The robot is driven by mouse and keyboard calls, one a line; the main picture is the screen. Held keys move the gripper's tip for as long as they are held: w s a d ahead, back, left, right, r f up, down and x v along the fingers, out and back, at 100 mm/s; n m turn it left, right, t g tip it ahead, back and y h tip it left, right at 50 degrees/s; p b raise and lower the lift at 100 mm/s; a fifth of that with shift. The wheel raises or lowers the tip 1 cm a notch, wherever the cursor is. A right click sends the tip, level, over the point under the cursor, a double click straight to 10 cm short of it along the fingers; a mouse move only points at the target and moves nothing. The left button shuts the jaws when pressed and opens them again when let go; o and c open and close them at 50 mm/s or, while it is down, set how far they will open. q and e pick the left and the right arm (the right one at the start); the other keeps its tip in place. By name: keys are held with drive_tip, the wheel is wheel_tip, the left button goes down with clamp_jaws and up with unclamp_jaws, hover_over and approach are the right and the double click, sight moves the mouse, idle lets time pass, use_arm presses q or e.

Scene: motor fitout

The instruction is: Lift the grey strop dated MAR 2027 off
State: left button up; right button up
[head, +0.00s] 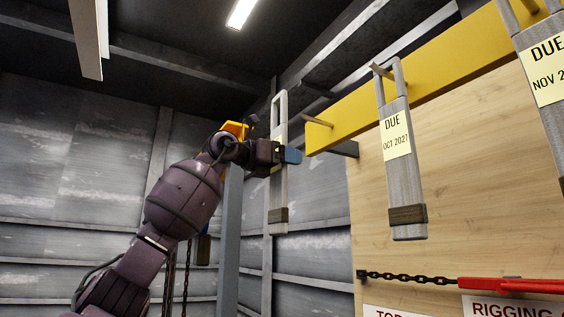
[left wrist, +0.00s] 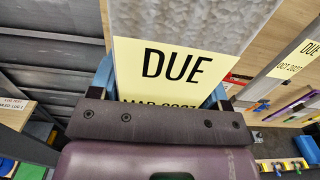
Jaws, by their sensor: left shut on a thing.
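My left gripper (head: 284,153) is shut on a grey strop (head: 278,196) and holds it upright, left of the yellow rail's end. The strop has a long loop at its top and a dark band near its foot. In the head view its loop stands clear to the left of an empty peg (head: 318,122). In the left wrist view, the strop's yellow label (left wrist: 172,68) reads DUE, with a partly covered line that looks like MAR 2027. The blue fingers sit on both sides of it. My right gripper is not in view.
The yellow rail (head: 440,82) bears a strop marked OCT 2027 (head: 406,195) and one marked NOV (head: 545,90), both hanging on pegs. Below are a chain (head: 410,278) and a red tool (head: 515,285) on the wooden board (head: 480,200). A blue-grey post (head: 231,235) stands behind my left arm.

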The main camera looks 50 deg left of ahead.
use_arm(q)
drive_tip(key=shift+b+v, duration=0.3)
drive_tip(key=shift+v, duration=1.1)
